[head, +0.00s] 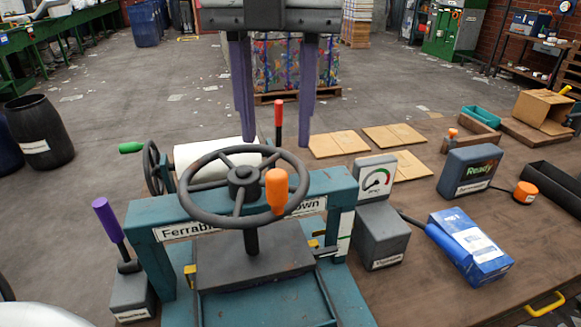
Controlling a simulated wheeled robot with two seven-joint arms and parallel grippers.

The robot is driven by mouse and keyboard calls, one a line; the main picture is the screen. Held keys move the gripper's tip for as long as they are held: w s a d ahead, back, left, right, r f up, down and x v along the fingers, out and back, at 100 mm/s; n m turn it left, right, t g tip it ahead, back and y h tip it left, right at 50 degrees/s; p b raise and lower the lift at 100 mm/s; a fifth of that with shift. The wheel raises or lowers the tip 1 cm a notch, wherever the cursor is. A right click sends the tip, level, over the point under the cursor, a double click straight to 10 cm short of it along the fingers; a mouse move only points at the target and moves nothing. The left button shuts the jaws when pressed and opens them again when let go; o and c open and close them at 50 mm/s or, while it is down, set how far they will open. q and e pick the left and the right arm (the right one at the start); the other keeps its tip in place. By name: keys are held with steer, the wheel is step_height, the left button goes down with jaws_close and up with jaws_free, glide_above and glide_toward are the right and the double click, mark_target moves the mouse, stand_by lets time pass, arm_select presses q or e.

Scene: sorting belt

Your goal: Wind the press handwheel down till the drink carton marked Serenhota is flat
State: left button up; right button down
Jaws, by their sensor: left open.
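The press (141,232) is a teal frame with a partly covered label. Its dark handwheel (190,180) lies level on a central screw and has an upright orange knob (277,190) on its near right rim. A dark grey plate (255,268) sits below the screw, over a teal bed (262,308). I cannot make out a carton marked Serenhota; anything under the plate is hidden. My left gripper (277,142) points down with its two purple fingers wide apart. It appears above and beyond the wheel hub, empty. My right gripper is not in view.
A purple-handled lever (107,219) stands left of the press, and a red-topped lever (278,121) behind it. A gauge box (376,183) and a blue box-like object (469,247) are to the right. Flat cardboard pieces (338,144) lie behind. The near right table is mostly clear.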

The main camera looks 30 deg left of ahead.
mark_target(276, 173)
arm_select(q)
step_height(276, 173, down, 9)
steer(key=shift+s+f, duration=0.1)
stand_by(0.3)
jaws_close()
